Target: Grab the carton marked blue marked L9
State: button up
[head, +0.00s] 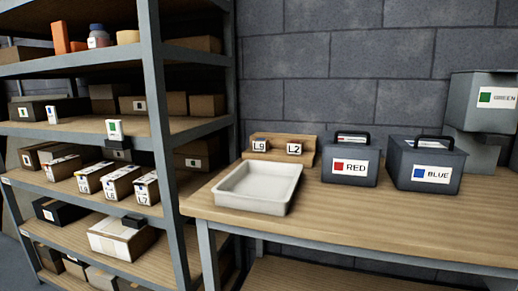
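No carton reading both blue and L9 can be made out. Several small brown cartons with white labels stand in a row on the middle shelf; the rightmost carton (146,187) reads L7, and the lettering on the others is small or unclear. A tag reading L9 (259,146) sits on a wooden holder (277,138) on the table, beside a tag reading L2 (294,149). A grey case labelled BLUE (427,167) stands on the table. My gripper is not in view.
A white empty tray (258,187) lies on the wooden table (360,223). A shelf post (158,120) stands left of the table. The table's front is clear.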

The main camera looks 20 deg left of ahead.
aim_at(91, 183)
jog(key=u, duration=1.45)
